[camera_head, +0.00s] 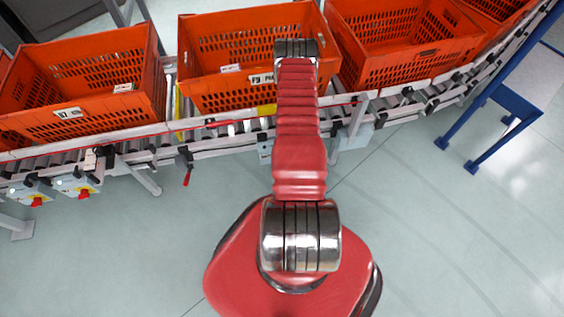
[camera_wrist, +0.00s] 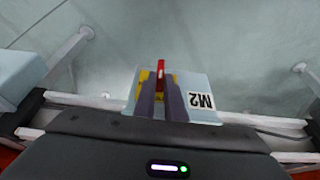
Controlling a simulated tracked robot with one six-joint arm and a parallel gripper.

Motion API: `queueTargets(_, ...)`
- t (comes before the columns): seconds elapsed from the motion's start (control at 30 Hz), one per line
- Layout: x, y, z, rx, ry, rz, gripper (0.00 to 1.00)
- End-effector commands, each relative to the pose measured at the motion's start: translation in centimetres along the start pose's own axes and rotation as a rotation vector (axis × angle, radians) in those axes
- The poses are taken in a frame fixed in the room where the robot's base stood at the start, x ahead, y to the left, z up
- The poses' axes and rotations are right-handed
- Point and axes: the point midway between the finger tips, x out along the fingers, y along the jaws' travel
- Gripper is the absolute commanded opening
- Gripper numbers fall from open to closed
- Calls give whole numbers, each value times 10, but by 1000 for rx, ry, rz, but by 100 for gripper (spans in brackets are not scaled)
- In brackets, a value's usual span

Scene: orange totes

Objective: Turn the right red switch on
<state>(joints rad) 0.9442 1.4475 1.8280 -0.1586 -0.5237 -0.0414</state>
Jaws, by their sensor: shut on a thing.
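In the wrist view a red switch handle (camera_wrist: 161,68) stands up from a yellow plate (camera_wrist: 143,77) on a pale grey box labelled M2 (camera_wrist: 200,100). The two dark fingers of my gripper (camera_wrist: 160,92) lie one on each side of the handle, shut on it. The handle's lower part is hidden between the fingers. In the head view two red switches, one at far left (camera_head: 38,201) and one to its right (camera_head: 83,194), sit on grey boxes under the conveyor. My gripper is hidden there behind my arm, so I cannot match the held switch to that view.
Orange totes (camera_head: 216,99) stand along the roller conveyor (camera_head: 225,145). Its pale rail (camera_wrist: 75,100) runs just beside my gripper. A red handle (camera_head: 187,178) hangs below the rail. A blue frame (camera_head: 505,85) stands at right. The floor in front is clear.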

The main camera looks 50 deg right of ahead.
Motion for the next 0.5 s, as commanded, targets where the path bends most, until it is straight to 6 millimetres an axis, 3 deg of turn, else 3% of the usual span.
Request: queueTargets(0.5,4,1,0,32,-1,-105,0)
